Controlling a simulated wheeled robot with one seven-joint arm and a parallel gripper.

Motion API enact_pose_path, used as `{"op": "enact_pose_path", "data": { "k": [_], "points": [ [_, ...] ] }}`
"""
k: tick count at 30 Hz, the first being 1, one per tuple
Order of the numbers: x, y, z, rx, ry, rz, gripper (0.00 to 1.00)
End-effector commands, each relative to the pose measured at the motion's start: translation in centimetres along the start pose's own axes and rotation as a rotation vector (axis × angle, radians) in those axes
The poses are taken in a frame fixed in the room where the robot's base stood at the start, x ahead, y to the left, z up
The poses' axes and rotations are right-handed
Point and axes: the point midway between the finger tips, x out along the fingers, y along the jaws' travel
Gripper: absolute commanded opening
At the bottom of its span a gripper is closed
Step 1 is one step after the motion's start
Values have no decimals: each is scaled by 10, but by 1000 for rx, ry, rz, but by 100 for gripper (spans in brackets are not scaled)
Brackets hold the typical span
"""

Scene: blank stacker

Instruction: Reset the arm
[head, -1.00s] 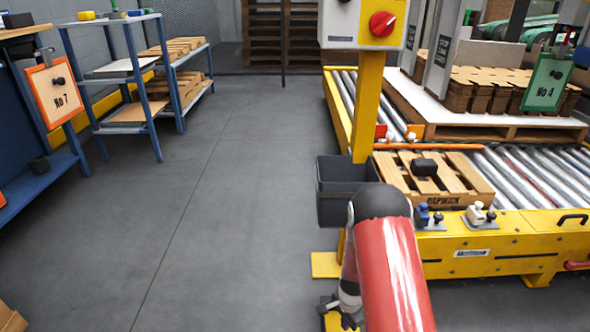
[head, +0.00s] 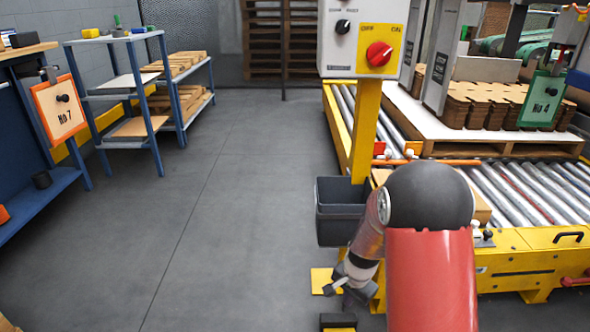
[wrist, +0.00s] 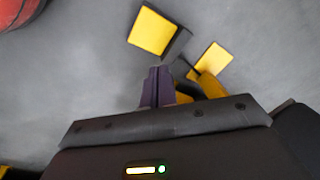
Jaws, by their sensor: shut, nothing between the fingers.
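My red and grey arm stands in the lower right middle of the head view, folded with its elbow up and its wrist hanging down. My gripper (head: 334,287) is low at the left of the arm, in front of the yellow foot of the control post. In the wrist view my gripper (wrist: 157,72) has its two dark fingers together with nothing between them. It points over the grey floor (wrist: 80,85), apart from the yellow pieces near its tips.
A dark grey bin (head: 340,222) hangs on the yellow post under the control box (head: 362,40). The yellow roller conveyor (head: 520,255) is on the right, with stacked brown blanks (head: 495,100). Blue shelves (head: 135,95) stand at the left. The floor between (head: 215,200) is clear.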

Motion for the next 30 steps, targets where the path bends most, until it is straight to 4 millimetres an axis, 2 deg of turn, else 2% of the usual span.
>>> {"op": "enact_pose_path", "data": {
  "k": [1,6,11,15,18,22,25,30],
  "points": [
    [-38,-3,1,-44,18,-27,0],
    [-131,4,16,-202,64,-79,0],
    [-208,23,38,-352,123,-113,0],
    [-266,46,62,-479,184,-130,0],
    [-300,66,81,-567,231,-134,0],
    [-334,93,106,-672,292,-130,0],
    [-350,111,120,-733,331,-122,0],
    [-361,128,134,-792,367,-107,0]
  ]
}}
